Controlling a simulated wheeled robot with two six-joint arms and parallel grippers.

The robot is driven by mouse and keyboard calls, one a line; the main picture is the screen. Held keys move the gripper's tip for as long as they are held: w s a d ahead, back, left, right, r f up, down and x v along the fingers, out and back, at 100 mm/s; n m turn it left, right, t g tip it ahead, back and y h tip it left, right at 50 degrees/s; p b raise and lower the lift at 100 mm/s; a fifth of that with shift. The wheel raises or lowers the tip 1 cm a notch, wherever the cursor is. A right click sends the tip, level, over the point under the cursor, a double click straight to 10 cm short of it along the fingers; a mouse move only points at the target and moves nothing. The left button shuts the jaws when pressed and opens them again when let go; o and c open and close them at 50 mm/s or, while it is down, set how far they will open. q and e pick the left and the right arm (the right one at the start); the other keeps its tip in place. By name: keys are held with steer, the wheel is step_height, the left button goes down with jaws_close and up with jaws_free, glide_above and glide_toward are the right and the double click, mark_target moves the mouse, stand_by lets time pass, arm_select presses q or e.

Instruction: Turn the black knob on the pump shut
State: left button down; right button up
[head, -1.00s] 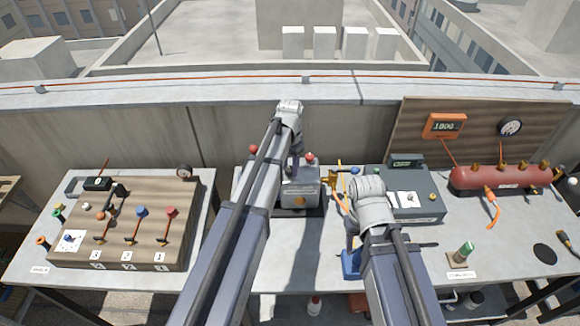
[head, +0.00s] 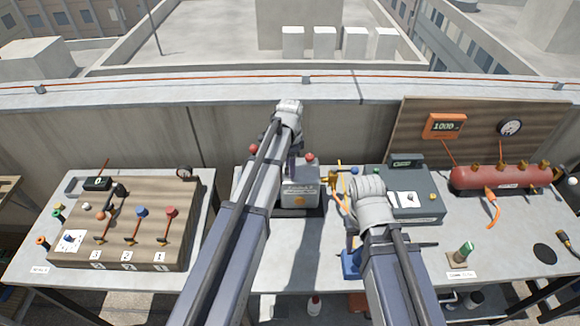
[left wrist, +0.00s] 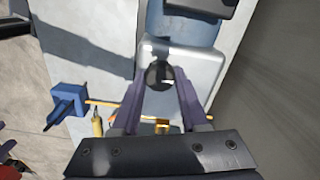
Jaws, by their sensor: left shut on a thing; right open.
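The pump (head: 300,190) is a light grey box on a dark base, in the middle of the bench. It also shows in the left wrist view (left wrist: 206,72). My left gripper (head: 292,168) points down over the pump from behind my arm, which hides part of the pump. In the left wrist view its purple fingers (left wrist: 160,82) are shut on the round black knob (left wrist: 160,74), one on each side. The knob is hidden in the head view. My right gripper (head: 350,240) hangs over the bench right of the pump, mostly hidden by its own wrist.
A wooden valve board (head: 125,225) stands on the left bench. A concrete parapet (head: 230,135) runs behind.

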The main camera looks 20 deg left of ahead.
stand_by(0.4)
arm_select(q)
steer(key=shift+c, duration=2.2)
jaws_free()
step_height(320, 180, up, 8)
steer(key=p, duration=0.8)
steer(key=shift+f, duration=0.15)
steer(key=s+d+f+n+b, duration=0.2)
steer(key=s+d+f+b, duration=0.1)
steer(key=s, duration=0.4)
steer(key=s+d+f+n+b, duration=0.3)
steer(key=s+d, duration=0.2)
steer(key=s, duration=0.3)
steer(key=s+d+f+n+y+b, duration=0.1)
steer(key=s+d+f+n+b, duration=0.2)
steer(key=s+d, duration=0.2)
steer(key=s, duration=0.3)
steer(key=shift+f+b, duration=0.15)
steer(key=shift+b, duration=0.2)
